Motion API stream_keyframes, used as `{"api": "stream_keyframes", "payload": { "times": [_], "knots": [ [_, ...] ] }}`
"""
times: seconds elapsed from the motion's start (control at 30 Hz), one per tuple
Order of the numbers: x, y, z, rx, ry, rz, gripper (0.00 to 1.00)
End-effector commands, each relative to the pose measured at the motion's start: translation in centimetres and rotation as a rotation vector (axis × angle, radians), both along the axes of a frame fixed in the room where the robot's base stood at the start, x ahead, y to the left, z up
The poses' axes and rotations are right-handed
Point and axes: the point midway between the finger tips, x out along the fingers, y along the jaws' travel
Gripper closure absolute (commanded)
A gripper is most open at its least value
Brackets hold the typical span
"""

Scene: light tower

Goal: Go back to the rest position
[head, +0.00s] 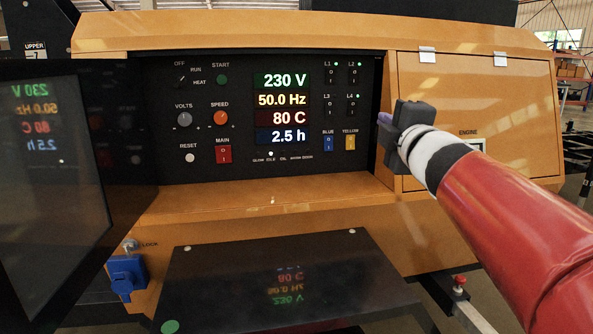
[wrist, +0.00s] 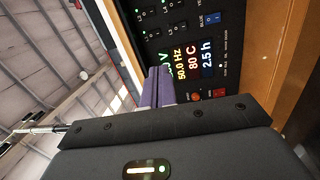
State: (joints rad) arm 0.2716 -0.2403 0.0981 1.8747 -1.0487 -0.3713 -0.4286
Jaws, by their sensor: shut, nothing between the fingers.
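My gripper (head: 384,119) is in front of the right end of the black control panel (head: 205,120) in the head view, level with the lower switches. Its purple fingers (wrist: 158,86) are together and empty in the wrist view. They stand in front of the panel's display (head: 281,108), which reads 230 V, 50.0 Hz, 80 C and 2.5 h. I cannot see them touching anything. The yellow switch (head: 350,142) and blue switch (head: 328,143) are just left of my gripper in the head view. My red arm comes in from the lower right.
An orange engine door (head: 470,105) is behind my arm. A dark open panel (head: 60,165) stands at the left. A black flat surface (head: 280,275) lies low in front, with a blue socket (head: 127,272) to its left. Open floor shows at the far right.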

Motion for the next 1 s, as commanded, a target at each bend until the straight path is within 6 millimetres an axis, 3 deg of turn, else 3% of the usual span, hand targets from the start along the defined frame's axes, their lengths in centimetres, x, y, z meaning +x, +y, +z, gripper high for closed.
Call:
{"api": "stream_keyframes", "payload": {
  "times": [0.27,0.47,0.57,0.7,0.8,0.9,1.0],
  "knots": [
    [-2.2,-1.7,-2.7,0.207,0.094,-0.130,1.00],
    [-5.5,-3.5,-7.1,0.454,0.224,-0.279,1.00],
    [-8.0,-4.1,-10.5,0.605,0.318,-0.366,1.00],
    [-13.0,-4.1,-17.1,0.857,0.501,-0.513,1.00],
    [-17.7,-3.0,-22.5,1.044,0.674,-0.628,1.00],
    [-21.9,-1.5,-26.8,1.185,0.831,-0.722,1.00],
    [-25.1,0.0,-29.6,1.278,0.953,-0.788,1.00]
  ]
}}
